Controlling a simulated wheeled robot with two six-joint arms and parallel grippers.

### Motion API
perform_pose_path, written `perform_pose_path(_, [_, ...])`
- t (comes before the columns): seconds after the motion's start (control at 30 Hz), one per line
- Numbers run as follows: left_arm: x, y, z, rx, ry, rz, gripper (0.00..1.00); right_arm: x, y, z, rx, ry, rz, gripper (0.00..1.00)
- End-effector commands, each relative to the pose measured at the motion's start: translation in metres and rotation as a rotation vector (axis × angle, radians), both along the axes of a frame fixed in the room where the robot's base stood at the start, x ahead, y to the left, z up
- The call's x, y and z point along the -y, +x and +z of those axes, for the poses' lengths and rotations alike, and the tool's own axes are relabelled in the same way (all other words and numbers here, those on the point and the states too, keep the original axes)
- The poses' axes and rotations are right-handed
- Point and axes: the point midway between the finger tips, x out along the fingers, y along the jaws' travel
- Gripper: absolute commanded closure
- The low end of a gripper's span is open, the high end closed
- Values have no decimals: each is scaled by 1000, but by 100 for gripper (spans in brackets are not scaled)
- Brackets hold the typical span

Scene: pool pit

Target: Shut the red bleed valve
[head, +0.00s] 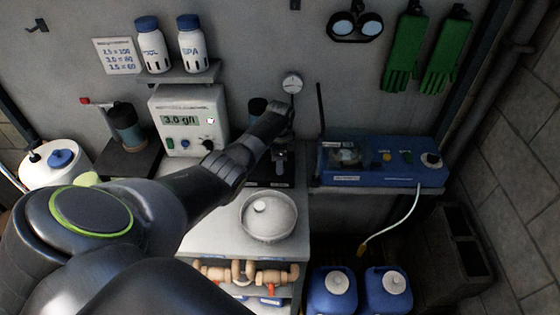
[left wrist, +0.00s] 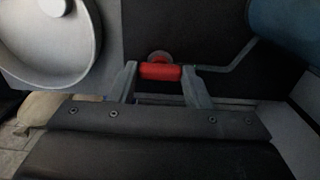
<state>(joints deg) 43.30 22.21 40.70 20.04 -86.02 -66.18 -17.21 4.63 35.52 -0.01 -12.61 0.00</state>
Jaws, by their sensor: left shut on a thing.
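The red bleed valve (left wrist: 160,72) shows in the left wrist view as a short red handle in front of a round grey boss on a dark panel. My left gripper (left wrist: 161,76) has one finger on each side of the handle and is shut on it. In the head view my left gripper (head: 277,118) reaches to the dark stand below the small round gauge (head: 292,84). It hides the red handle there. My right gripper is in neither view.
A shallow round dish (head: 268,216) lies on the bench in front of the stand. The grey meter (head: 188,118) reading 3.0 g/l stands left, a blue pump unit (head: 375,163) right. Orange pipes (head: 250,272) and blue containers (head: 333,290) are below.

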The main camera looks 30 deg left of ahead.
Motion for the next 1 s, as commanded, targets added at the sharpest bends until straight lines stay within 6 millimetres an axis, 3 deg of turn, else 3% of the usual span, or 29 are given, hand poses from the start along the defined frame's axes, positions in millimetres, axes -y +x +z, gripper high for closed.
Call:
perform_pose_path(0.4, [0,3,3,8,0,-11,79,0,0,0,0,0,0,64])
perform_pose_path(0.43, [0,3,3,8,0,-11,54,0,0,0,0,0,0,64])
perform_pose_path(0.57, [0,2,2,7,1,-9,37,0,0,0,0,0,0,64])
perform_pose_path(1.0, [0,1,8,4,0,-7,35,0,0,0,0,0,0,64])
